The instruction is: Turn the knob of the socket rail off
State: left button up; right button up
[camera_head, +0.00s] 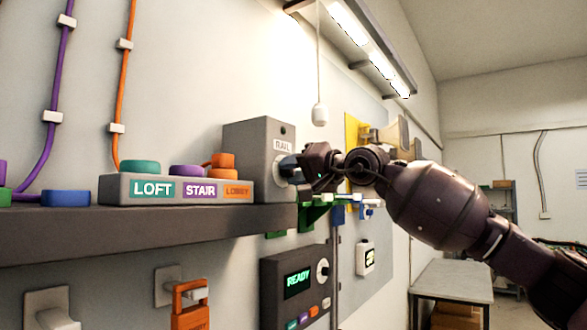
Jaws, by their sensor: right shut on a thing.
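The grey box labelled RAIL (249,143) stands on the wall at the right end of the shelf. Its round light plate (281,184) and a dark knob (289,168) are on the face toward my right arm. My right gripper (303,168) reaches in from the right and is shut on the knob, with its fingers partly hiding it. The exact angle of the knob cannot be told. A small dark green lamp or button (283,131) sits above the label. My left gripper is not in view.
The dark shelf (140,232) carries a block labelled LOFT, STAIR and LOBBY (176,189) with coloured caps. Below hangs a panel reading READY (297,284). A pull cord (320,114) hangs above. Green hooks (318,212) sit under my gripper. A bench (455,278) stands farther right.

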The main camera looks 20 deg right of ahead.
jog(key=shift+n, duration=0.5)
jog(key=o, duration=0.9)
jog(key=shift+s+d, duration=0.4)
jog(key=shift+s, duration=0.05)
jog(key=b+v, duration=0.2)
jog(key=v, duration=0.7)
jog(key=shift+s+d, duration=0.2)
jog(key=shift+s, duration=0.1)
